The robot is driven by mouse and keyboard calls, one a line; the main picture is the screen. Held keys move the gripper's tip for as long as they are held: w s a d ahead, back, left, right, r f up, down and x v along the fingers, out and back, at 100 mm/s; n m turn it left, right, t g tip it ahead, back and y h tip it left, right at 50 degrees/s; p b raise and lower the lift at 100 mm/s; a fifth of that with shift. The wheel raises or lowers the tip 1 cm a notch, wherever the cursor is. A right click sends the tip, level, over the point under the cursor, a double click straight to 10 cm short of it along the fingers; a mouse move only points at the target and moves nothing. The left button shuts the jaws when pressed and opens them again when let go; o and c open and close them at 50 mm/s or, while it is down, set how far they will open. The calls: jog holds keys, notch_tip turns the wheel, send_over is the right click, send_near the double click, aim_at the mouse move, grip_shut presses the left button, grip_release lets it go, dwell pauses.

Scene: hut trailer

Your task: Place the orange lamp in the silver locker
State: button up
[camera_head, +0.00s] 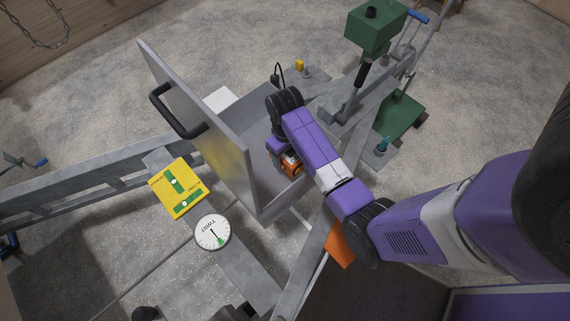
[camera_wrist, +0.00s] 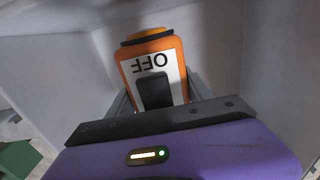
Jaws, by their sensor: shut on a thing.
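The silver locker (camera_head: 261,205) is an open grey box in the middle of the head view. Its upright panel (camera_head: 215,140) with a black handle (camera_head: 170,108) stands swung open on the left. The orange lamp (camera_head: 293,164) shows partly below my purple arm, within the locker's outline. In the wrist view the lamp (camera_wrist: 127,68) has an orange frame, a white face marked OFF and a black square. My gripper (camera_wrist: 157,100) is shut on the lamp, with pale grey walls around it. The fingertips are mostly hidden, and I cannot tell whether the lamp touches the locker floor.
A yellow panel with green sliders (camera_head: 174,187) and a white round TWIST dial (camera_head: 212,232) are at the front left. A green box on a post (camera_head: 373,32) and a lower green box (camera_head: 400,117) stand behind right. Grey metal beams (camera_head: 85,170) surround the locker.

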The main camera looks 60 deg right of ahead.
jog(key=shift+f, duration=3.9)
jog(key=shift+f+b, duration=0.15)
jog(key=shift+b, duration=0.15)
jog(key=o, duration=1.6)
notch_tip(320, 180, up, 12)
jog(key=shift+w+r+p, duration=0.1)
jog(key=shift+r+p, duration=0.1)
jog(key=shift+p, duration=0.15)
